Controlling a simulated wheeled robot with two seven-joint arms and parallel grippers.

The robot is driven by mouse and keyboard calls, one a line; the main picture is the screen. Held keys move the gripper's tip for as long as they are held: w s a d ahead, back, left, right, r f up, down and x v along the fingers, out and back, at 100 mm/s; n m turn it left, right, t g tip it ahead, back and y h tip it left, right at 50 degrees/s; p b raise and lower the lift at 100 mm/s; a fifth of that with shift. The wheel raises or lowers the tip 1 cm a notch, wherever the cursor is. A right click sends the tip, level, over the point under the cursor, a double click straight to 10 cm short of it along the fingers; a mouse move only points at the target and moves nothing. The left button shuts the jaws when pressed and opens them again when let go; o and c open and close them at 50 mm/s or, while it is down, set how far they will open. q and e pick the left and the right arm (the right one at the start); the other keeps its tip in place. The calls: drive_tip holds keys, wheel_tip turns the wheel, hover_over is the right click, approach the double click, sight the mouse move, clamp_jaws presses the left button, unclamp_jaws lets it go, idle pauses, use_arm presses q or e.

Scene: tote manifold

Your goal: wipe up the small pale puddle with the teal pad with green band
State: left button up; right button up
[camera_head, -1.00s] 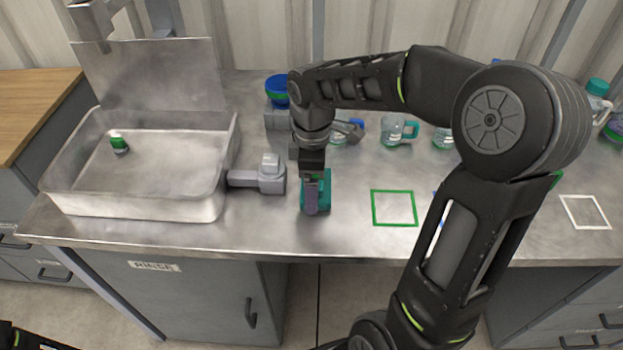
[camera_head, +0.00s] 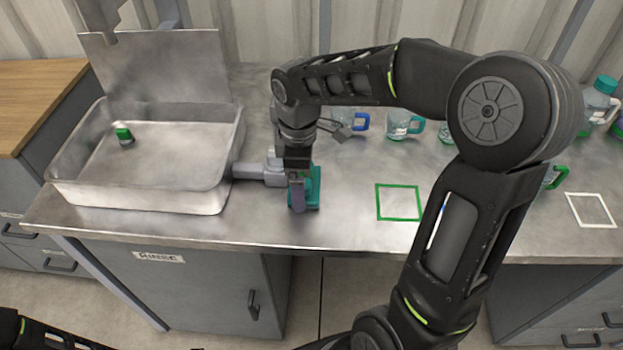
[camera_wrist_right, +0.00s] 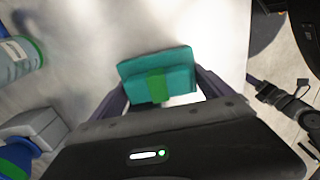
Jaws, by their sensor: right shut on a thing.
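The teal pad with green band (camera_wrist_right: 157,75) is between the fingers of my right gripper (camera_wrist_right: 155,92) in the right wrist view. In the head view the pad (camera_head: 314,187) is low over or on the steel counter, right of the sink tray; I cannot tell if it touches. My right gripper (camera_head: 298,198) points down and is shut on it. I cannot make out the small pale puddle in either view; the gripper and pad may hide it. My left gripper is not in view; only dark parts of my left arm show at the lower left.
A grey fixture (camera_head: 262,172) stands just left of my gripper. A green square outline (camera_head: 399,218) and a white one (camera_head: 591,225) lie rightward. Mugs (camera_head: 400,124) and a bottle (camera_head: 599,95) stand behind.

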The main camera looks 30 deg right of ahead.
sight(317, 183)
drive_tip(key=shift+w+a, duration=0.2)
drive_tip(key=shift+a, duration=0.1)
drive_tip(key=shift+a, duration=0.1)
drive_tip(key=shift+s, duration=0.1)
idle(0.3)
drive_tip(key=shift+s+d, duration=0.45)
drive_tip(key=shift+d, duration=0.3)
drive_tip(key=shift+s+d, duration=0.65)
drive_tip(key=shift+d, duration=0.3)
drive_tip(key=shift+p, duration=0.3)
wheel_tip(317, 183, up, 6)
drive_tip(key=p, duration=0.5)
